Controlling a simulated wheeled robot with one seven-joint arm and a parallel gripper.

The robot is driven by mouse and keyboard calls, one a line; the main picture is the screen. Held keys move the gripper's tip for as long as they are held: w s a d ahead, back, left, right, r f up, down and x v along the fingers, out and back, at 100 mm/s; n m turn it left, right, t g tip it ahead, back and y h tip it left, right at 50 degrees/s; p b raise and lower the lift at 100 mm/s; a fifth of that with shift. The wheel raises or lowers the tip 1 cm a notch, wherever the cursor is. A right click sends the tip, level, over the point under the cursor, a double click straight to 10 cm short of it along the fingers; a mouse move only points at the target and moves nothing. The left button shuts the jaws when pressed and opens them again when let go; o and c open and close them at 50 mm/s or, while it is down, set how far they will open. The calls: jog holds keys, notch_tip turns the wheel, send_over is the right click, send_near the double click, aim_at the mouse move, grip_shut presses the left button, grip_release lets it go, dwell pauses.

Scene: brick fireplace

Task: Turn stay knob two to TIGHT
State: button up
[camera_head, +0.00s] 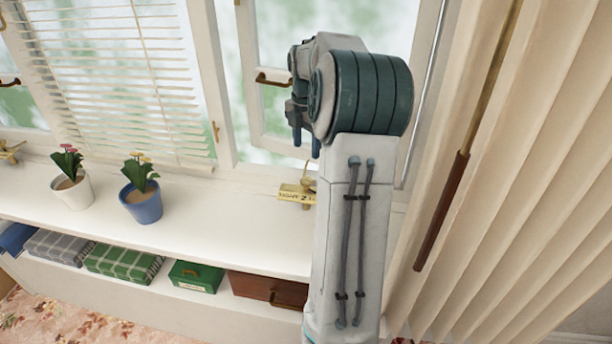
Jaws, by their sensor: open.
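A brass window stay with a knob (307,183) sits on the white sill below the right-hand window, partly hidden behind my arm. A yellow label (296,194) lies beside it; its small print seems to include a 2, but the rest is unreadable. The knob's setting cannot be made out. My gripper (306,139) is open and empty, its blue fingers pointing down above the stay and apart from it. Another brass stay (10,152) is at the far left of the sill.
A white pot (74,192) and a blue pot (144,207) with flowers stand on the sill left of the stay. Pleated curtains (530,170) and a brown-handled rod (443,210) hang at right. Blinds (110,75) cover the left window. Boxes and folded cloths fill the shelf below.

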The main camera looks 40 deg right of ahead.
aim_at(306, 180)
notch_tip(306, 180, down, 11)
jog(key=shift+r, duration=0.2)
jog(key=c, duration=1)
